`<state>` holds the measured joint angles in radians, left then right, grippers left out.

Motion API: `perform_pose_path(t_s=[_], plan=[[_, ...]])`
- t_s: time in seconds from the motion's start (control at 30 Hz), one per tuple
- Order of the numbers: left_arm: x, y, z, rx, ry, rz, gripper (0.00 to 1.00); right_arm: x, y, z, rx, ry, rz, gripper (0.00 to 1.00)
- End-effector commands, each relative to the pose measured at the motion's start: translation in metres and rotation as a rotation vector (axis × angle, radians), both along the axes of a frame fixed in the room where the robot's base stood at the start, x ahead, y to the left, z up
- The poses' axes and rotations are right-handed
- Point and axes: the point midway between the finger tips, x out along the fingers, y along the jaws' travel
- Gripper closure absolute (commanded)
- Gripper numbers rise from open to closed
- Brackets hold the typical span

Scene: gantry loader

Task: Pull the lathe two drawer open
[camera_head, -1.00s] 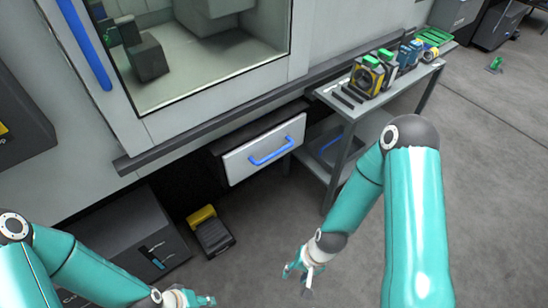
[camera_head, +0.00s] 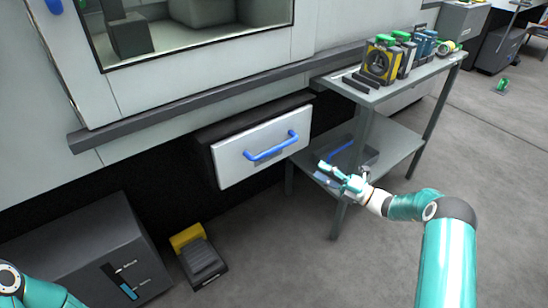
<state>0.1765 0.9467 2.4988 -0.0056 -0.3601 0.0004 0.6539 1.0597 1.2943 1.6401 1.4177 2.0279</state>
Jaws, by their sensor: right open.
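The drawer (camera_head: 235,165) has a white front and sits under the machine's ledge. Its blue bar handle (camera_head: 271,147) runs across the front. The front stands a little out from the dark space under the machine; I cannot tell how far it is pulled out. My right gripper (camera_head: 331,174) is open and empty, to the right of and a little below the handle, apart from it, in front of the side table. Of my left arm only a teal link shows at the bottom left corner; its gripper is out of view.
A grey side table (camera_head: 385,93) stands right of the drawer, with several parts and dark bars on top and a blue-handled item (camera_head: 340,147) on its lower shelf. A yellow and black pedal (camera_head: 200,258) and a dark grey box (camera_head: 90,250) are on the floor.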

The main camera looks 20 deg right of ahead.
Motion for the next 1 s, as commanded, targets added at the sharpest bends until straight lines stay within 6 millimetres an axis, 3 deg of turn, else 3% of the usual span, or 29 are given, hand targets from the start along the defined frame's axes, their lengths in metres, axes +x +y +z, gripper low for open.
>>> perform_pose_path(t_s=[0.17,0.7,1.0], plan=[[0.0,0.0,-0.004,0.0,0.0,0.0,0.6,0.016,0.018,0.004,0.001,-0.001,0.005,0.57],[0.0,0.0,-0.028,0.0,0.0,0.0,0.6,0.096,0.092,0.022,-0.003,-0.001,0.003,0.57],[0.0,0.0,-0.033,0.0,0.0,0.0,0.6,0.116,0.11,0.028,-0.002,0.001,0.003,0.57]])
